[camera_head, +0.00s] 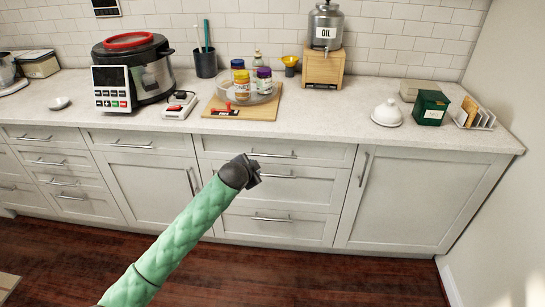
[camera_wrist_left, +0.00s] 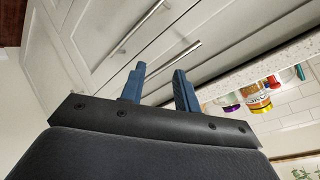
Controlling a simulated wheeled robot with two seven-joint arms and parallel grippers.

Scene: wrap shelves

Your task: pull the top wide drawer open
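The top wide drawer (camera_head: 225,146) is a white panel just under the countertop, with a horizontal metal bar handle (camera_head: 285,155). It looks shut, flush with its neighbours. My left gripper (camera_head: 254,170) is in front of this drawer stack, close to the top handle and the middle drawer's handle in the head view. In the left wrist view the two blue fingers (camera_wrist_left: 160,84) are spread and nothing shows between them. The bar handle nearest the counter (camera_wrist_left: 181,57) lies beyond the fingertips; contact cannot be made out. My right gripper is not in view.
Middle (camera_head: 309,186) and bottom (camera_head: 300,228) wide drawers are below, shut. A tall cabinet door (camera_head: 410,205) is right, another (camera_head: 150,185) left. The counter holds a cooker (camera_head: 150,72), a board (camera_head: 262,108) with jars and a green box (camera_head: 430,107). The wooden floor (camera_head: 330,275) in front is clear.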

